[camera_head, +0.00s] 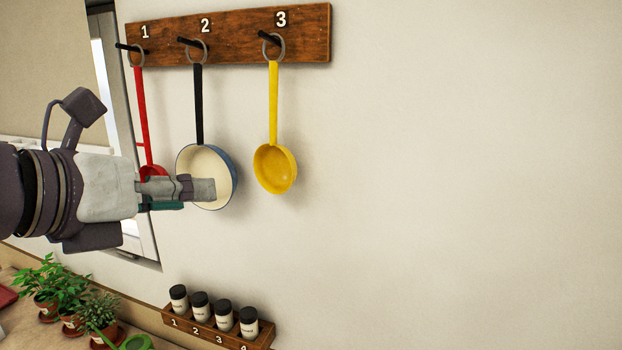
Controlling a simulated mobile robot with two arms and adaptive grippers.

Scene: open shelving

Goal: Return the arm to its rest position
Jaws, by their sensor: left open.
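My left gripper (190,192) comes in from the left, level with the bowls of the hanging pans, its fingers pointing right. It is open and holds nothing that I can see. It overlaps the lower part of the red utensil (141,110) and the left edge of the blue pan with a white inside and black handle (217,165). I cannot tell whether it touches either. A yellow ladle-like pan (274,168) hangs to the right, clear of the gripper. My right gripper is not in view.
A wooden hook rack (240,46) numbered 1, 2, 3 is on the wall, one utensil per hook. Below, a wooden holder (262,339) carries several black-lidded jars (224,316). Potted plants (66,290) stand at lower left. The wall at right is bare.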

